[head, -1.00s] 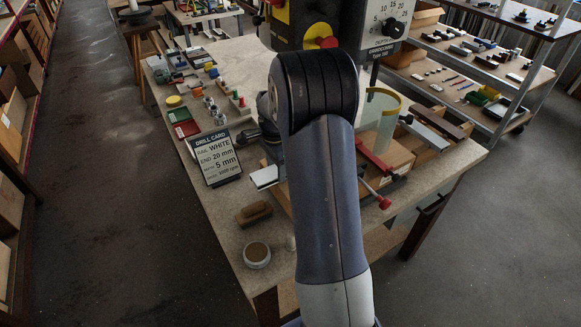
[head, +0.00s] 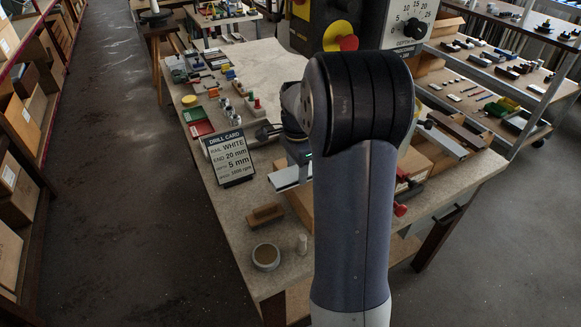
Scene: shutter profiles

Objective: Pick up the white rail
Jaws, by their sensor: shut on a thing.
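The end of a white rail (head: 288,178) shows just left of my arm in the head view, above the front part of the bench. The rest of it is hidden behind my arm. My gripper (head: 299,153) is mostly hidden behind my forearm, with only its left side in sight. It is shut on the white rail. The finger contact is hidden. A drill card (head: 230,158) stands left of the rail and reads "rail WHITE, end 20 mm, depth 5 mm".
On the bench (head: 225,205) are a brown brush (head: 265,215), a round tin (head: 266,257) and a small pale peg (head: 302,244). A drill control box (head: 345,25) rises behind my arm. A pale bar (head: 442,141) and a brown bar (head: 458,131) lie at the right.

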